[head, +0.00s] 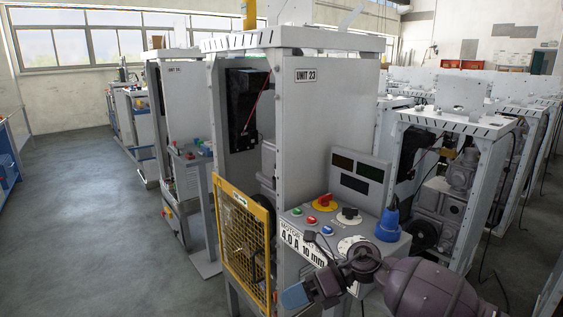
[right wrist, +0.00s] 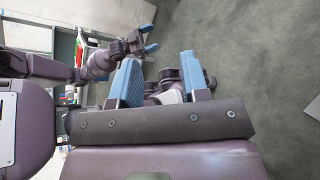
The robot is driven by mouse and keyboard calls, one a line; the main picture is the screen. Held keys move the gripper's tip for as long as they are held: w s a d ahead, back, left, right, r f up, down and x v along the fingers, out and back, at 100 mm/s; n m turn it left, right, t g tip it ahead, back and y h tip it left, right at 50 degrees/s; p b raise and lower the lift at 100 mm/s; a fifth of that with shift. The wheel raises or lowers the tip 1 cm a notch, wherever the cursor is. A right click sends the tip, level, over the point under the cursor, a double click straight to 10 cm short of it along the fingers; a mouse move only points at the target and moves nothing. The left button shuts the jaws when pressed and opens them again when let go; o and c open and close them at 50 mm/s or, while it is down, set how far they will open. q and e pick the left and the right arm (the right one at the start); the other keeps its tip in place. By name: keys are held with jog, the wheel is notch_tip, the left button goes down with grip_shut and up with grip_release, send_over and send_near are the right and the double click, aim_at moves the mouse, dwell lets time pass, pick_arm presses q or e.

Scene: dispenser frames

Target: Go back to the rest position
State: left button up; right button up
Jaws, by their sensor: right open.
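My right gripper (head: 300,293) is low in the head view, in front of the control panel of the unit marked 23; the panel's label is partly behind my arm. In the right wrist view its two blue fingers (right wrist: 160,82) stand wide apart with nothing held between them. My left gripper is outside the head view. In the right wrist view a second purple arm comes in from the left, and its gripper (right wrist: 147,37) shows two small blue fingertips apart, with nothing seen between them.
The unit 23 frame (head: 307,120) has a sloping panel with knobs and buttons, a blue plug-like part (head: 388,226) and a yellow mesh guard (head: 240,232). More frames stand at right (head: 455,190) and behind. Grey floor (head: 80,230) is clear at left.

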jog(key=s+d+f+n+t+h, duration=1.3)
jog(key=s+d+f+n, duration=1)
jog(key=s+d+n, duration=0.2)
jog(key=shift+s+f+n+t+h, duration=0.25)
jog(key=shift+s+n+t+h, duration=0.05)
jog(key=shift+s+n+t, duration=0.1)
jog(key=shift+w, duration=0.1)
dwell(0.8)
